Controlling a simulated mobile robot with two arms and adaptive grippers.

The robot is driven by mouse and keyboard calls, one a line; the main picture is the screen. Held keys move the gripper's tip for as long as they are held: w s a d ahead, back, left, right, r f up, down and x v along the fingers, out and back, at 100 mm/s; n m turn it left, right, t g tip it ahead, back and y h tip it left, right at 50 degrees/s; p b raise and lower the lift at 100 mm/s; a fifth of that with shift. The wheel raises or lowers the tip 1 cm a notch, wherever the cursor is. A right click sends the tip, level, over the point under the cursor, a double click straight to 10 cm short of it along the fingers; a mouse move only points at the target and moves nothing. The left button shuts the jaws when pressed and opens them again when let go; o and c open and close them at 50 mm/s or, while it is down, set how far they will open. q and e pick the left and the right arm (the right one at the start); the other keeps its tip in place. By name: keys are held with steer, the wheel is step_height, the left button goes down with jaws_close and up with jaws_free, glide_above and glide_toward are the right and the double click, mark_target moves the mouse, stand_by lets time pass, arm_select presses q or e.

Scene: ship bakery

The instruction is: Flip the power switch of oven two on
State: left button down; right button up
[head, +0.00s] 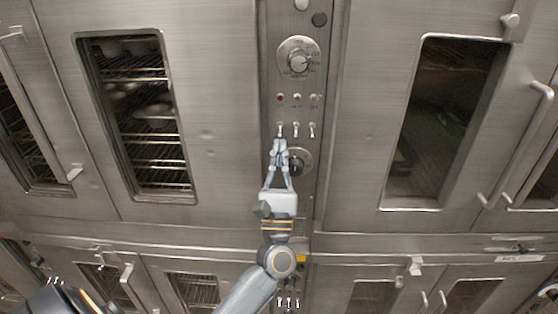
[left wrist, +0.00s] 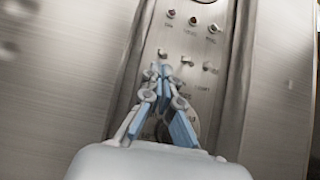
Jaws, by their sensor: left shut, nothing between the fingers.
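A metal control panel (head: 269,75) stands between two oven doors, with a row of small toggle switches: the left switch (head: 280,130), the middle switch (head: 296,130) and the right switch (head: 312,130). No label I can read says which oven this is. My left gripper (head: 281,143) is shut and empty, its fingertips just below the left switch. In the left wrist view the shut fingertips (left wrist: 165,72) lie just under the left switch (left wrist: 162,54); I cannot tell if they touch. The middle switch (left wrist: 187,62) and right switch (left wrist: 210,66) are clear. My right gripper is out of view.
Above the switches are small indicator lights (head: 297,98) and a large dial (head: 298,61). A lower knob (head: 298,163) sits close beside my left fingers. A left oven window (head: 146,120) and a right oven window (head: 440,120) flank the panel.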

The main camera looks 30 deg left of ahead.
arm_select(q)
steer(key=shift+w+r, duration=0.1)
stand_by(0.3)
steer(key=shift+s+d+r+b, duration=0.1)
steer(key=shift+s+r+b, duration=0.15)
steer(key=shift+b, duration=0.35)
steer(key=r+b, duration=0.1)
steer(key=s+d+r+b, duration=0.1)
steer(key=r, duration=0.1)
steer(key=shift+s, duration=0.2)
stand_by(0.5)
